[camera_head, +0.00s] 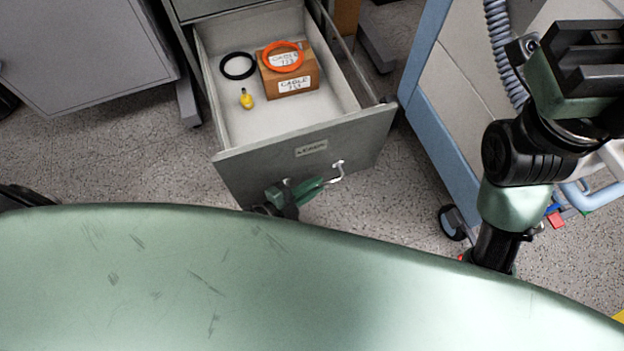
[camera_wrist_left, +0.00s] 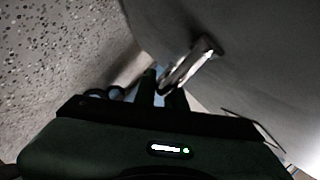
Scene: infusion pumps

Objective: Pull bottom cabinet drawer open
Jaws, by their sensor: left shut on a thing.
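The bottom cabinet drawer (camera_head: 262,122) stands well out of the grey cabinet (camera_head: 195,8) in the head view, its inside visible from above. Its grey front panel (camera_head: 240,180) has a label and a metal handle (camera_head: 338,172). My left gripper (camera_head: 318,187) is at the front panel, shut on the handle. In the left wrist view the handle (camera_wrist_left: 192,64) runs down between the dark fingertips (camera_wrist_left: 168,90); their contact is partly dark. My right arm is at the right of the head view, with its dark end part (camera_head: 582,65) raised; its jaws are not clear.
The drawer holds a cardboard cable box (camera_head: 290,80), an orange ring (camera_head: 283,56), a black ring (camera_head: 238,66) and a small yellow item (camera_head: 246,99). A blue-edged cart (camera_head: 440,140) on castors stands to the right. Another grey cabinet (camera_head: 80,45) stands left. Speckled floor is clear left of the drawer.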

